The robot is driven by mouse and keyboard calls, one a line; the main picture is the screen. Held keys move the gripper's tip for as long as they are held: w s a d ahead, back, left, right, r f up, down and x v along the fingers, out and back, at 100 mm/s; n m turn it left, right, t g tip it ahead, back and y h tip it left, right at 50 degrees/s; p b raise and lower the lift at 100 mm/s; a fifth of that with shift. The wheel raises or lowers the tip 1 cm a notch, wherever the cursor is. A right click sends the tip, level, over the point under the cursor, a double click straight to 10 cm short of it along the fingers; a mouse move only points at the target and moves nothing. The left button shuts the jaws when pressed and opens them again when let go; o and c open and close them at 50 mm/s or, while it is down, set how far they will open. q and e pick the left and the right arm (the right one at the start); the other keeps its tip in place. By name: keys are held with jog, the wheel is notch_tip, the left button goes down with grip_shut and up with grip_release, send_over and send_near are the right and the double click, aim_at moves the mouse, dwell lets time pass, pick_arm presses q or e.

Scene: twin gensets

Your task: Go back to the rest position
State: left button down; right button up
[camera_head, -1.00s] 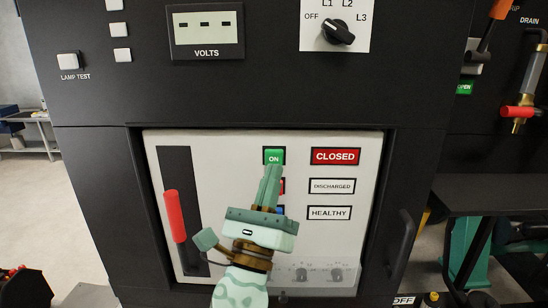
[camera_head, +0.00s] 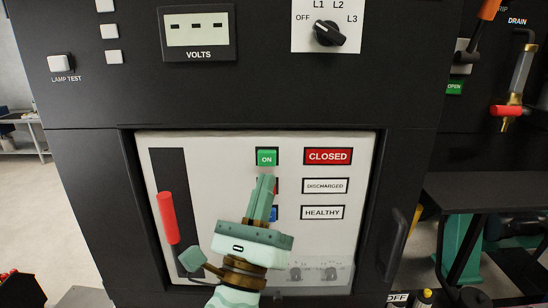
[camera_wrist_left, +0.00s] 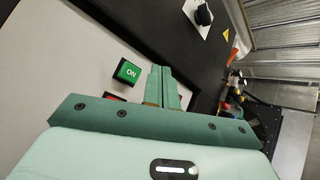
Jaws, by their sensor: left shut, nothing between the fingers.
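My left gripper (camera_head: 262,190) is in front of the white breaker panel (camera_head: 215,170), below the green ON button (camera_head: 266,157). Its fingers are shut with nothing between them. In the left wrist view the shut fingers (camera_wrist_left: 163,85) point up beside the ON button (camera_wrist_left: 128,71), apart from it. The gripper partly hides a red button and a blue button (camera_head: 274,213) under the ON button. The right gripper is not in view.
The panel carries a red CLOSED sign (camera_head: 328,156), DISCHARGED (camera_head: 325,186) and HEALTHY (camera_head: 323,213) labels, and a red lever handle (camera_head: 167,217) in a dark slot. A dark door handle (camera_head: 392,245) sticks out at the right. Free floor shows at the left.

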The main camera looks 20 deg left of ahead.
pick_arm(q)
jog(key=s+a+f+n+g+y, duration=0.3)
jog(key=a+f+n+g+y, duration=0.25)
jog(key=a+f+n, duration=0.4)
jog(key=s+a+f+n+g+y, duration=0.35)
jog(key=a+f+n+g, duration=0.35)
jog(key=f+n, duration=0.45)
jog(key=s+f+n+g+h, duration=0.4)
jog(key=s+f+g, duration=0.3)
jog(key=s+f, duration=0.5)
jog(key=s+d+f+n+g+h+b, duration=0.1)
jog(key=d+f+b, duration=0.35)
jog(key=f, duration=1.55)
jog(key=s+d+f+g+h+b, duration=0.15)
jog(key=f+b, duration=0.65)
jog(key=f, duration=1.2)
jog(key=s+f+n+g+b, duration=0.1)
jog(key=s+f+b, duration=0.4)
jog(key=s+f, duration=0.4)
jog(key=s+a+f+n+g+h+b, duration=0.1)
jog(key=s+f+n+g+b, duration=0.1)
jog(key=s+f+b, duration=0.4)
jog(key=s+f, duration=0.4)
jog(key=f, duration=0.6)
jog(key=shift+s+f+g, duration=0.15)
jog(key=shift+f+g, duration=0.15)
jog(key=shift+f, duration=0.1)
